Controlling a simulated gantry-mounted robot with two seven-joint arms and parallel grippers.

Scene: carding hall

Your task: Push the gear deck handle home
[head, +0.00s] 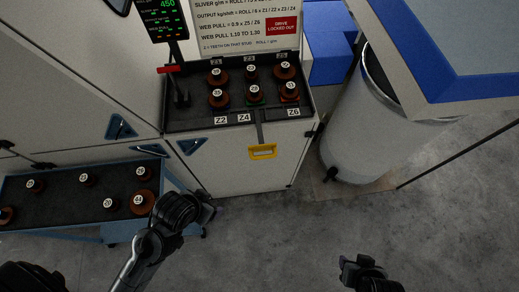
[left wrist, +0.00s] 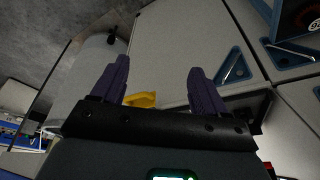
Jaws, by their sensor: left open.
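The gear deck (head: 188,121) is a dark tray on top of the white cabinet, with two rows of brown numbered gears on it. Its yellow handle (head: 263,152) is on a grey bar that sticks out past the deck's front edge, by the Z4 label. My left gripper (head: 208,212) is below and left of the handle, apart from it. In the left wrist view the yellow handle (left wrist: 142,99) shows beyond the two open, empty fingers, nearer the left one. My right gripper (head: 362,268) is low at the right, far from the handle; its fingers are unclear.
A blue-framed trolley (head: 62,205) with several gears stands at the left. A red-tipped lever (head: 168,69) rises at the deck's left end. A white can (head: 350,135) stands right of the cabinet. The floor in front is clear.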

